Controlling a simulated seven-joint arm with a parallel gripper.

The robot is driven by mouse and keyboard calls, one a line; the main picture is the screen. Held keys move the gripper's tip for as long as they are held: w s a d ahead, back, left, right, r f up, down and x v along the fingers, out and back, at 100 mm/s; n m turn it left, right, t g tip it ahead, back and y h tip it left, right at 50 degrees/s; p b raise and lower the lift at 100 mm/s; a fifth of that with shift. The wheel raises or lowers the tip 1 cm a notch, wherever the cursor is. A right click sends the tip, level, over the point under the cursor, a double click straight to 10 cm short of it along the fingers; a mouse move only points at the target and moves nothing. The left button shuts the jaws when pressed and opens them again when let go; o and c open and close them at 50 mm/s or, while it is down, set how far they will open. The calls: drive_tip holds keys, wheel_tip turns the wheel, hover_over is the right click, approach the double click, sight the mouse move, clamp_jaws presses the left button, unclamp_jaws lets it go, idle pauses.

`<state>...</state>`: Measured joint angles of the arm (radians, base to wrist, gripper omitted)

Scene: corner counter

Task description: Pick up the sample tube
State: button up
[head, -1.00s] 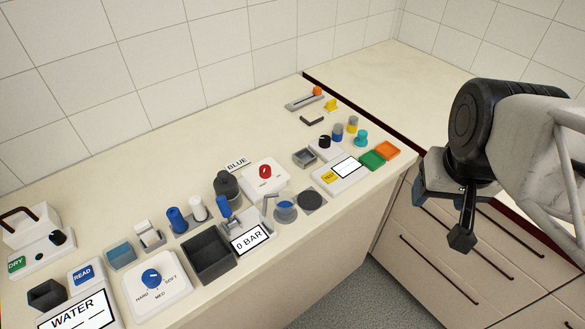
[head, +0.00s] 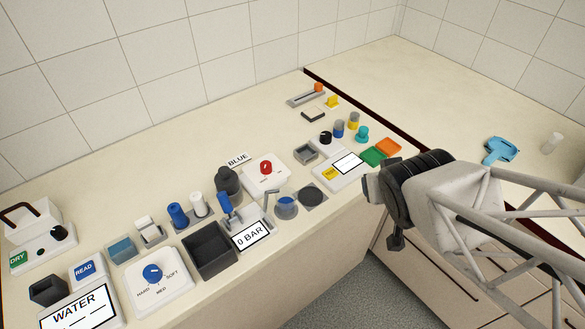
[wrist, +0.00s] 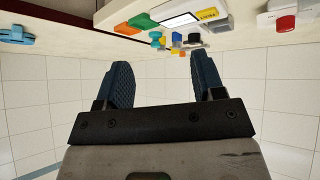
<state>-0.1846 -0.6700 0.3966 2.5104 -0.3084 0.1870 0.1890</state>
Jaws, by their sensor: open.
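No thing is labelled as the sample tube, and I cannot tell for certain which one it is. Small upright cylinders stand at the back right of the counter: a blue-topped one (head: 338,129), a yellow-topped one (head: 353,120) and a teal one (head: 362,134). A pale, translucent cylinder (head: 552,143) stands alone on the right-hand counter. My gripper (head: 381,215) is in front of the counter's right end, apart from all of these. In the wrist view my gripper (wrist: 161,68) is open and empty, with the teal piece (wrist: 156,38) beyond the fingers; that view is upside down.
A light-blue object (head: 500,150) lies on the right-hand counter. A dark bin (head: 209,252), a blue dial (head: 152,273) and several devices crowd the front left. The back strip is mostly clear.

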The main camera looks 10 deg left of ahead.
drive_tip(key=a+f+n+t+y, duration=0.25)
drive_tip(key=a+f+y, duration=0.2)
drive_tip(key=a, duration=0.35)
drive_tip(key=n+g+y, duration=0.1)
drive_tip(key=n+y, duration=0.2)
drive_tip(key=y, duration=0.1)
approach(292, 206)
drive_tip(key=x, duration=0.4)
drive_tip(key=shift+w+a+f, duration=0.1)
drive_tip(key=shift+w+a, duration=0.05)
drive_tip(key=shift+w, duration=0.15)
drive_tip(key=shift+w, duration=0.1)
drive_tip(key=shift+x, duration=1.25)
drive_tip(key=shift+a, duration=0.1)
drive_tip(key=shift+x, duration=2.55)
drive_tip(key=shift+a, duration=0.1)
